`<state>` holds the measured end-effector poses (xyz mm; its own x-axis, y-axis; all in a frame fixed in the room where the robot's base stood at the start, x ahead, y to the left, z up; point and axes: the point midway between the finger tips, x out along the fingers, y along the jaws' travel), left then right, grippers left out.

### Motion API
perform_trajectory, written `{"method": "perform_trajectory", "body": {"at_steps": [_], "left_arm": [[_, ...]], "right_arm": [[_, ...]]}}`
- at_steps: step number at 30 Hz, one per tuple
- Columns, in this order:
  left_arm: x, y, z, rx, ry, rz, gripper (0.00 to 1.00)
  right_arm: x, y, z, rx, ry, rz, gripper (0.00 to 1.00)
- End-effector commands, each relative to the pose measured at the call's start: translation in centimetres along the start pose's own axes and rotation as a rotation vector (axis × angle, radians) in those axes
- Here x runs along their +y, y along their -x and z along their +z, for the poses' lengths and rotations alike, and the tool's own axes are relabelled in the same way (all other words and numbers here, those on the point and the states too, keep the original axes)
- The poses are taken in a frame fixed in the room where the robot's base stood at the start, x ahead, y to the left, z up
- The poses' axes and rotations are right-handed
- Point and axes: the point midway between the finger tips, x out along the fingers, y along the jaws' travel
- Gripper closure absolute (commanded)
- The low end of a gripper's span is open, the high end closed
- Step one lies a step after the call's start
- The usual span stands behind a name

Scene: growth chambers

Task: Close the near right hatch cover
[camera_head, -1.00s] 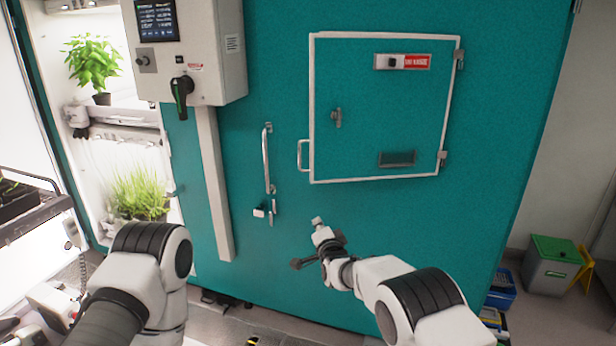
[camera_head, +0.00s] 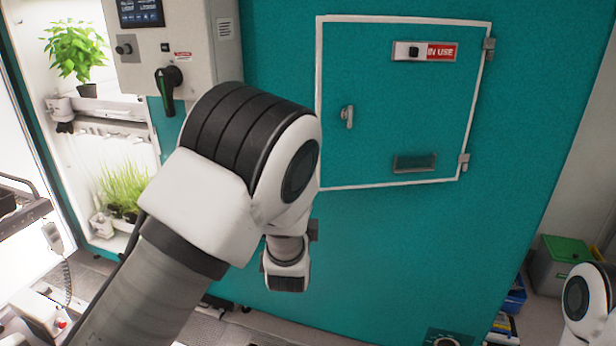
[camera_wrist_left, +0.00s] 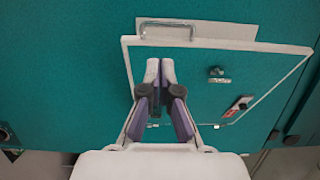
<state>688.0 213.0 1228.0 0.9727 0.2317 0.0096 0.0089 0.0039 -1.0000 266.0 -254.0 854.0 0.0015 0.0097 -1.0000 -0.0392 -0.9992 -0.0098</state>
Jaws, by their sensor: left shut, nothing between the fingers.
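The near right hatch cover (camera_head: 400,110) is a teal panel with a white border on the chamber wall. Its hinges are on its right edge and a small latch (camera_head: 347,116) is near its left side. The fingers are together and empty; contact with the cover is unclear. My right gripper's fingers are out of view.
A grey control box (camera_head: 190,45) with a dark rotary handle (camera_head: 168,90) hangs left of the hatch. Lit plant shelves (camera_head: 110,130) stand open at the far left. A green-lidded bin (camera_head: 560,262) is on the floor at right.

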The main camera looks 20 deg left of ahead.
Motion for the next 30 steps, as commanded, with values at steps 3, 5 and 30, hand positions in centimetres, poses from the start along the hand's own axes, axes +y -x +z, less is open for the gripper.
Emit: {"method": "perform_trajectory", "body": {"at_steps": [3, 5, 30], "left_arm": [[0.2, -1.5, 0.1, -0.003, 0.004, 0.004, 1.0], [0.2, -2.7, 0.2, -0.004, 0.004, 0.004, 1.0], [0.4, -13.5, 0.1, -0.001, 0.0, 0.007, 1.0]], "right_arm": [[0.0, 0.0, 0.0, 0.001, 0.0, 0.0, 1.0], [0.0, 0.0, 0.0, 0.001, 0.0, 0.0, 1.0], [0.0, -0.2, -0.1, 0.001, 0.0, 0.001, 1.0]]}}
